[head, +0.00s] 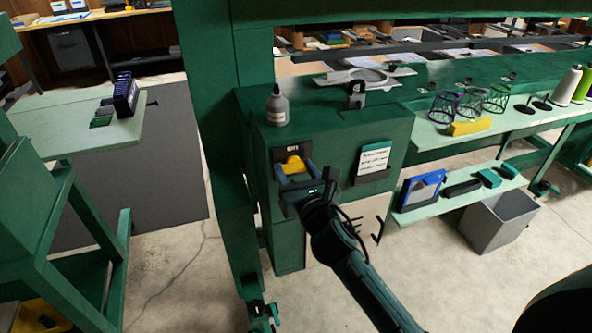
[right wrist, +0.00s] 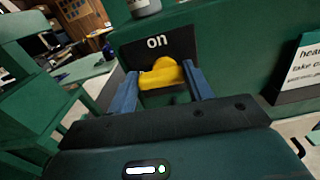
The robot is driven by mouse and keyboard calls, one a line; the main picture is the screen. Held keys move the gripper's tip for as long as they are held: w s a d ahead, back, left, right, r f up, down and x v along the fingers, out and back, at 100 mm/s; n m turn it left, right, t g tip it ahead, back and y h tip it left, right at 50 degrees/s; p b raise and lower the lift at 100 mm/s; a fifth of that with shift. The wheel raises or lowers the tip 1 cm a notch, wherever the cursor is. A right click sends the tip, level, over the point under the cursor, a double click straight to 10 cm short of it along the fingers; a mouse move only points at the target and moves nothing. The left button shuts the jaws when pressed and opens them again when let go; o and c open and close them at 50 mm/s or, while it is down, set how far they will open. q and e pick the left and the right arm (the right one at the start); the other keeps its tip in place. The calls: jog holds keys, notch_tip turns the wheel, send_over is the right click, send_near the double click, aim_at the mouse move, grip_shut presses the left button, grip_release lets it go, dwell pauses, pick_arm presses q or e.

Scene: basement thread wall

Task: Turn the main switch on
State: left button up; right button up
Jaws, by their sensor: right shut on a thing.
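The main switch is a yellow knob (head: 293,164) on a dark plate (head: 283,155) lettered "on", set in the front of a green cabinet (head: 330,133). In the right wrist view the knob (right wrist: 162,73) sits between the two blue fingers of my right gripper (right wrist: 160,85), with the "on" lettering above it. The right gripper (head: 294,175) is shut on the knob in the head view. The knob's bar lies roughly level, slightly tilted, in the right wrist view. The knob's lower part is partly hidden by the fingers. My left gripper is not in view.
A grey bottle (head: 277,108) stands on the cabinet top above the switch. A white note card (head: 374,160) is on the cabinet front to the right. A green post (head: 218,130) rises close on the left. A grey bin (head: 499,221) stands on the floor at right.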

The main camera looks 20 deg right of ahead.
jog(key=shift+r+m, duration=0.1)
jog(key=shift+m, duration=0.5)
jog(key=shift+m+p, duration=0.6)
jog(key=shift+m, duration=0.2)
jog(key=m, duration=0.3)
jog(key=shift+d+r+m+p, duration=0.1)
jog(key=shift+d+m+p, duration=0.05)
jog(key=shift+m+p, duration=0.2)
jog(key=m, duration=0.2)
jog(key=shift+m+p, duration=0.3)
jog(key=shift+m, duration=0.05)
jog(key=m, duration=0.4)
jog(key=shift+d+p, duration=0.2)
jog(key=shift+p, duration=0.1)
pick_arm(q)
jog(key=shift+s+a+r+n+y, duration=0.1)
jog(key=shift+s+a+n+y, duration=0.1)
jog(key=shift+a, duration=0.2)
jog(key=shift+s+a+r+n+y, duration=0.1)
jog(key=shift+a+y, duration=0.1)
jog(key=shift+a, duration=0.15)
pick_arm(e)
jog(key=shift+d+m, duration=0.1)
jog(key=shift+m, duration=1.9)
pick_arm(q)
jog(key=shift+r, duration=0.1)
pick_arm(e)
jog(key=o, duration=1)
